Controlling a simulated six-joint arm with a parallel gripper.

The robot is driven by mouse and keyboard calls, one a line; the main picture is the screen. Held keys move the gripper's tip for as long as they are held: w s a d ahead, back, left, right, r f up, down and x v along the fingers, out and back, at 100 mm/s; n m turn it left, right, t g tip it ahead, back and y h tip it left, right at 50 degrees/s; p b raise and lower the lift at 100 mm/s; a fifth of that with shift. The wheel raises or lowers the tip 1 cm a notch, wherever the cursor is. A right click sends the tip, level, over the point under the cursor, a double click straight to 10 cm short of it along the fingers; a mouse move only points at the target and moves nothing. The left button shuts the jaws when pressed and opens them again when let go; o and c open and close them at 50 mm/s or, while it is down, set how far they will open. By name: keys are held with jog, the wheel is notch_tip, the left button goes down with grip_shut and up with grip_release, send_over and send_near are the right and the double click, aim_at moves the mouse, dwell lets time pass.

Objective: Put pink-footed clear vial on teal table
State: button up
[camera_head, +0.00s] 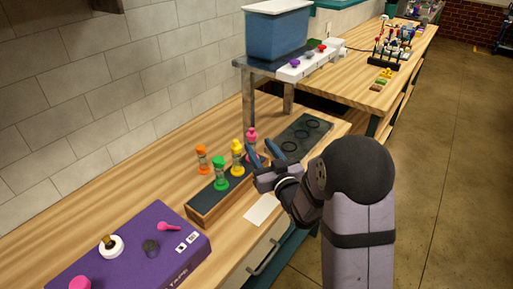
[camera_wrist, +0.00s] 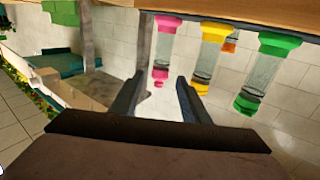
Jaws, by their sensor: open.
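The pink-footed clear vial (camera_head: 252,136) stands at the far end of a row of vials on a dark-topped wooden block (camera_head: 204,206); my gripper partly hides its lower part. It also shows in the wrist view (camera_wrist: 163,50), upside down, between and beyond the fingertips. My gripper (camera_head: 264,158) is open and empty, close to the pink vial, with no contact that I can make out. A teal surface (camera_head: 333,3) shows at the top of the head view; I cannot tell whether it is the teal table.
A raised shelf carries a blue bin (camera_head: 277,35). A purple box (camera_head: 120,250) with small items sits in front.

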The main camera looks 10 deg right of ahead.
jog(key=shift+b+v, duration=0.55)
jog(key=shift+v, duration=1.15)
jog(key=shift+o, duration=0.4)
jog(key=shift+r, duration=0.2)
notch_tip(320, 180, up, 6)
jog(key=w+f+g+p, duration=0.1)
jog(key=f+p, duration=0.1)
jog(key=w+f+g+p, duration=0.1)
jog(key=f+g, duration=0.1)
jog(key=w+f+g+h+p, duration=0.1)
jog(key=f+p, duration=0.1)
jog(key=shift+w+a+p, duration=0.1)
jog(key=shift+a+p, duration=0.2)
jog(key=shift+a, duration=0.05)
jog(key=shift+w, duration=0.1)
